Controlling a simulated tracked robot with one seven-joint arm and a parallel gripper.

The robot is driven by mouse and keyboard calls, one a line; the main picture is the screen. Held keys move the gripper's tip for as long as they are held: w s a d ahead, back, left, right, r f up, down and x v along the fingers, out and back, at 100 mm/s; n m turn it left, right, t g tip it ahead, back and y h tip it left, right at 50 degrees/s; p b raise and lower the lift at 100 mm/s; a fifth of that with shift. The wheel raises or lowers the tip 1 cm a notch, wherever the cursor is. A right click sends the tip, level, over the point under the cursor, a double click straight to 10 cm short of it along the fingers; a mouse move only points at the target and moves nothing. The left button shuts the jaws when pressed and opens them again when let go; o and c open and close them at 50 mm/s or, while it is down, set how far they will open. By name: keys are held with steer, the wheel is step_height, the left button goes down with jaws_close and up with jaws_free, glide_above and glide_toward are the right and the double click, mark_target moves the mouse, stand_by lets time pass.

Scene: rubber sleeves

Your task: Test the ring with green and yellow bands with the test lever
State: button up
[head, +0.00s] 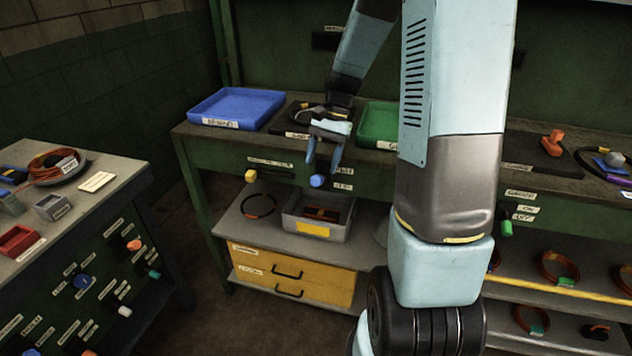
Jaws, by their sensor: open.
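My gripper (323,158) is open and points down at the front edge of the green bench. Its fingers are just above a blue knob (316,181) on the bench front; I cannot tell if they touch it. A dark ring (309,112) lies on a black pad behind the gripper, partly hidden by it; its bands are too small to make out. An orange ring (547,266) with a green part lies on the right shelf; I cannot tell if it also has a yellow band. An orange lever (555,141) stands on a black base at the bench's right; its label is unreadable.
A blue tray (237,104) and a green tray (378,124) flank the black pad. A grey bin (318,218) and another ring (258,206) sit on the shelf below. A side table (100,200) stands left. My arm hides the middle right.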

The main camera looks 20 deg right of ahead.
mark_target(316, 181)
steer(key=x, duration=0.6)
steer(key=shift+a+f, duration=0.1)
steer(key=shift+f, duration=0.1)
jaws_close()
stand_by(0.4)
